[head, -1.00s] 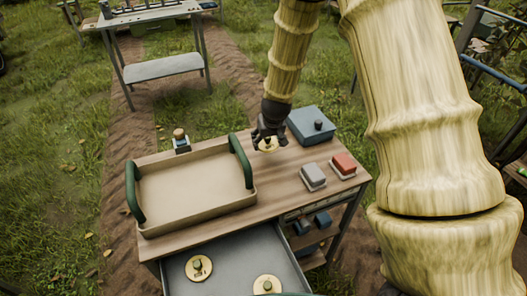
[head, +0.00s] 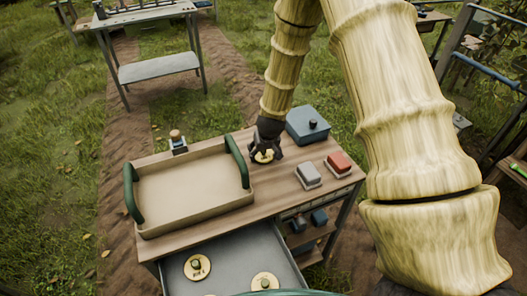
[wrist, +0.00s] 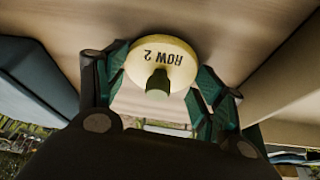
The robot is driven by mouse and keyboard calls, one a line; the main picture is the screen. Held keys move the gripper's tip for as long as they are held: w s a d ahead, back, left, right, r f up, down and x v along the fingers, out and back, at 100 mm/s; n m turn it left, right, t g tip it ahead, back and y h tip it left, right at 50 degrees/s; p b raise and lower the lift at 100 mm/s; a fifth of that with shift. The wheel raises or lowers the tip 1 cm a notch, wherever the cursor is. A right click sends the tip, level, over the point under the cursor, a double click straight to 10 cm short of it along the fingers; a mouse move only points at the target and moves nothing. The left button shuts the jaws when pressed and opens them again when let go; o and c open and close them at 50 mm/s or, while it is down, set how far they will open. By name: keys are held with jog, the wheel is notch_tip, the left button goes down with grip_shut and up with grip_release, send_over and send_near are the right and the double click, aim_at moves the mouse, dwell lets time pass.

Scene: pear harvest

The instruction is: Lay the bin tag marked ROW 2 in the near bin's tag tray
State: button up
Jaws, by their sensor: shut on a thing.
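My gripper (head: 266,152) is shut on the round, cream ROW 2 tag (head: 260,157), over the wooden table top just right of the beige tray. In the wrist view the dark green fingers of my gripper (wrist: 157,88) stand either side of the knob on the ROW 2 tag (wrist: 165,52), whose lettering reads upside down. I cannot tell whether the tag touches the wood. Two similar round tags lie in the open grey drawer, one at left (head: 198,267) and one at right (head: 264,281). I cannot identify the near bin's tag tray in these views.
The beige tray (head: 195,222) with green handles fills the table's left side. A blue lidded box (head: 306,127), a grey block (head: 308,176) and a red block (head: 339,162) stand on the right. The drawer (head: 235,256) sticks out in front. A metal table (head: 160,68) stands behind.

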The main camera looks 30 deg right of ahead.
jog(key=shift+f, duration=0.1)
jog(key=o, duration=1)
jog(key=shift+r, duration=0.2)
